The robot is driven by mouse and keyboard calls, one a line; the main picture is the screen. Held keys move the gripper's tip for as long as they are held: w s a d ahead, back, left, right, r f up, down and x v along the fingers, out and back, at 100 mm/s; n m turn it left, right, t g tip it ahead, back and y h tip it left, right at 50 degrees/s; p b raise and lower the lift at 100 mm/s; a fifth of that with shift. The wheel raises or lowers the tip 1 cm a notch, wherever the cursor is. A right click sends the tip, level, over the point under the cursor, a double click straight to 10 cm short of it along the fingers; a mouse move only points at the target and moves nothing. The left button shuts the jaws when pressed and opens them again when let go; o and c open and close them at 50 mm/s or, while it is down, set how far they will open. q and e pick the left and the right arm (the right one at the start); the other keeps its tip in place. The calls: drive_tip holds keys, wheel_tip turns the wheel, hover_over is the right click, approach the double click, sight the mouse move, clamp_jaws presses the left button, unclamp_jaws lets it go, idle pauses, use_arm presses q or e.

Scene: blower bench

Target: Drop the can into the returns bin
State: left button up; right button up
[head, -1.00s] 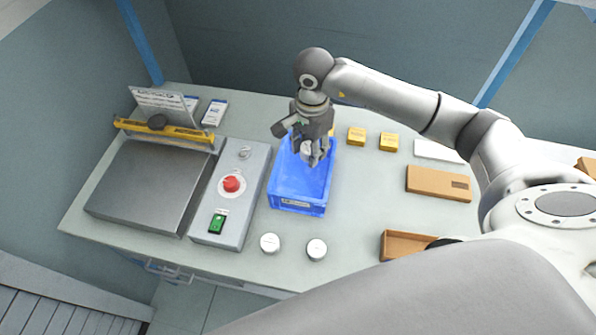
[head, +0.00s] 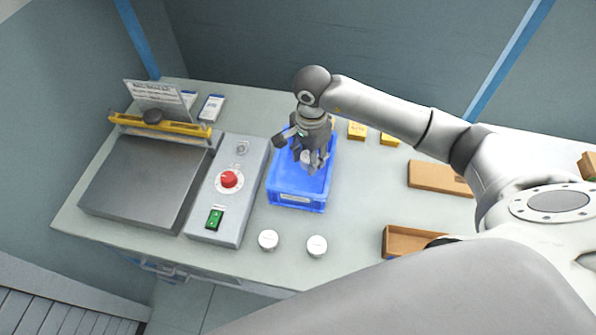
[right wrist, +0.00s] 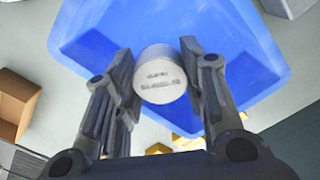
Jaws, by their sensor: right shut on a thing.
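The can (right wrist: 162,77) is a short silver-white cylinder held between the fingers of my right gripper (head: 312,168). In the right wrist view, the right gripper (right wrist: 160,80) is shut on its sides, with printed lettering on the can's face. In the head view the can (head: 307,157) is partly hidden by the fingers. The returns bin (head: 297,200) is an open blue box on the bench. The right gripper and can are over the bin's opening. The bin (right wrist: 90,45) fills much of the wrist view behind the can. My left gripper is not in view.
Two white-topped cans (head: 268,240) (head: 317,246) stand in front of the bin. A control box (head: 228,190) with a red knob and green switch is left of it. Yellow boxes (head: 357,131) and brown cartons (head: 436,178) lie to the right.

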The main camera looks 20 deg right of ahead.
drive_tip(key=o, duration=1.1)
wheel_tip(320, 180, up, 12)
